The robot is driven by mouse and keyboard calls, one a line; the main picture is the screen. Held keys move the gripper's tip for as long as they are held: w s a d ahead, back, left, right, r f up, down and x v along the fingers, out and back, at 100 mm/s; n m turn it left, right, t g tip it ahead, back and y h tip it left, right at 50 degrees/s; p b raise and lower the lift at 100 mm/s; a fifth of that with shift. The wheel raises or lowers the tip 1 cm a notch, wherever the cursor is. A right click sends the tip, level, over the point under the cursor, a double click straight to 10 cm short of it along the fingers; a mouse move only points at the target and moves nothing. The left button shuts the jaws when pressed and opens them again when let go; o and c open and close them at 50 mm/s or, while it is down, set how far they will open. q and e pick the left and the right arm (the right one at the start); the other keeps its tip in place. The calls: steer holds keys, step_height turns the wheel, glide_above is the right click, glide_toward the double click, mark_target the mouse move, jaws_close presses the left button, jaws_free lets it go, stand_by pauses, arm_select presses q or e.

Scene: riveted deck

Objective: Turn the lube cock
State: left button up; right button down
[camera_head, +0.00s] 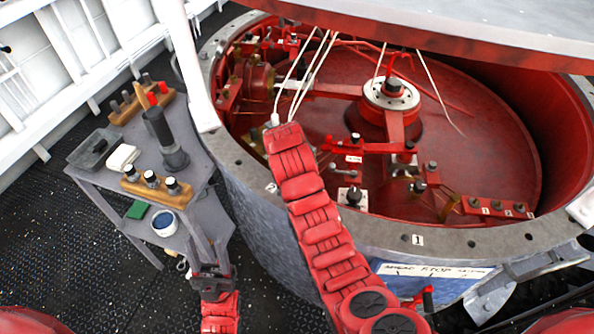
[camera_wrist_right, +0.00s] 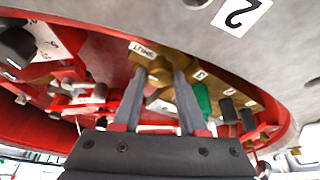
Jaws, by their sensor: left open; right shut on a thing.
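In the right wrist view a brass-coloured block with several small white tags lies under the drum's rim. A brass cock (camera_wrist_right: 160,74) stands out from it, near a tag (camera_wrist_right: 143,50) whose lettering I cannot read surely. My right gripper (camera_wrist_right: 160,78) is shut on this cock, with a grey finger on each side. I cannot make out the right gripper in the head view. My left gripper (camera_head: 208,262) is open and empty, low beside the grey bench and outside the drum.
The big red-lined drum (camera_head: 335,222) has a riveted grey rim. A green knob (camera_wrist_right: 203,98) is close right of my right fingers. The grey bench (camera_head: 205,150) holds tools and a flashlight.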

steer(key=shift+f, duration=0.1)
steer(key=shift+c, duration=2.2)
jaws_free()
steer(key=v, duration=0.2)
steer(key=shift+s+a+r+b, duration=0.1)
steer(key=shift+r+b, duration=0.15)
steer(key=shift+b, duration=0.15)
steer(key=p+v, duration=1.5)
